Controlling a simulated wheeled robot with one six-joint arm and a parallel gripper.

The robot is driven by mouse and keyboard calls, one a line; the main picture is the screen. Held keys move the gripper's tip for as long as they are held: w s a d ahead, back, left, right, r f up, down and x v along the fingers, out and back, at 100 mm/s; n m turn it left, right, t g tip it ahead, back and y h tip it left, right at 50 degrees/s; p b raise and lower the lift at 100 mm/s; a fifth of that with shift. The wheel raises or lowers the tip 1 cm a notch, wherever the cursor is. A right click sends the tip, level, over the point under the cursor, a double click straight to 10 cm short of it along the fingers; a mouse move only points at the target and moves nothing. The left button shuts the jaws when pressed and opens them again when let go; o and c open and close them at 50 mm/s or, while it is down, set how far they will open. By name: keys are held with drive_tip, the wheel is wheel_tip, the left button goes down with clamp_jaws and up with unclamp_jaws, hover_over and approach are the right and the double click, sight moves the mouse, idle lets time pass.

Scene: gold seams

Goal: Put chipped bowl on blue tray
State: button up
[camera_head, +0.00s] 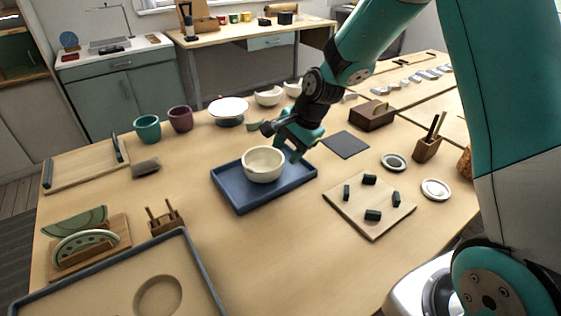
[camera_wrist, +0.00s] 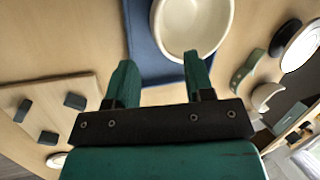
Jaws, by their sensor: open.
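A cream bowl (camera_head: 263,165) sits upright on the blue tray (camera_head: 238,197) in the head view. No chip shows clearly on its rim from here. In the wrist view the bowl (camera_wrist: 190,28) is at the top, just beyond the fingertips, with the tray (camera_wrist: 143,62) beneath it. My gripper (camera_head: 292,148) is open and empty, close behind and to the right of the bowl in the head view. In the wrist view its two fingers (camera_wrist: 160,68) are spread apart. I cannot tell whether a finger touches the bowl's rim.
Teal (camera_head: 147,128) and plum (camera_head: 180,119) cups stand behind left. A wide white bowl (camera_head: 229,110) and broken bowl pieces (camera_head: 268,96) are at the back. A board with dark blocks (camera_head: 368,208) lies right of the tray. The table front of the tray is clear.

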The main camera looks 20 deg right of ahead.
drive_tip(key=v, duration=0.5)
drive_tip(key=s+a+r+n+g, duration=0.1)
drive_tip(key=s+a+r+n, duration=0.2)
drive_tip(key=s+n, duration=0.3)
drive_tip(key=s+a+r+n+g+p, duration=0.1)
drive_tip(key=s+a+r+n, duration=0.2)
drive_tip(key=s, duration=0.8)
drive_tip(key=s+a+r+n, duration=0.4)
drive_tip(key=s+r+n, duration=0.2)
drive_tip(key=s+n, duration=0.3)
drive_tip(key=shift+s+n+g+y, duration=0.2)
drive_tip(key=shift+n+g+y, duration=0.2)
drive_tip(key=shift+n, duration=0.5)
drive_tip(key=shift+a, duration=0.1)
